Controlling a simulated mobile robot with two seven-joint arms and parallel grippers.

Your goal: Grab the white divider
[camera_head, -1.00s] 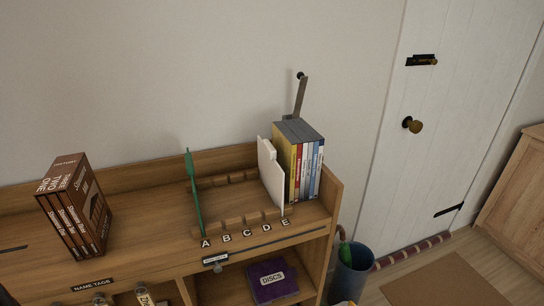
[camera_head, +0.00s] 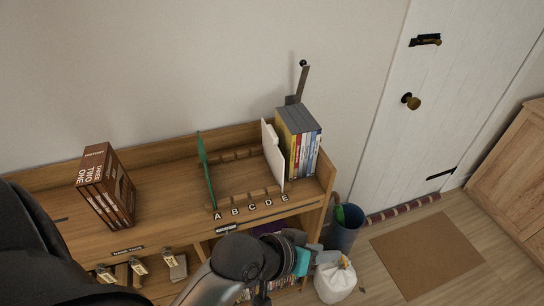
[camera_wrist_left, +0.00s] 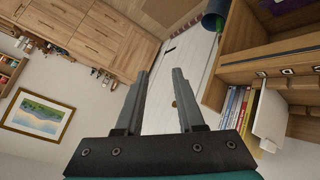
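The white divider (camera_head: 272,155) stands upright on the shelf top, at the E end of the lettered rack, just left of the row of DVD cases (camera_head: 300,145). It also shows in the left wrist view (camera_wrist_left: 269,116) at the right. My left gripper (camera_wrist_left: 160,76) is open and empty in the left wrist view, with its two fingers apart and the divider to their right, not between them. In the head view my left arm comes in at the bottom, in front of the shelf, and its fingers are hard to make out. My right gripper is not in view.
A green divider (camera_head: 207,172) stands at the A end of the rack. A brown boxed set (camera_head: 104,188) stands at the left of the shelf top (camera_head: 155,182). A blue bin (camera_head: 345,229) and a white bag (camera_head: 335,280) are on the floor at the right.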

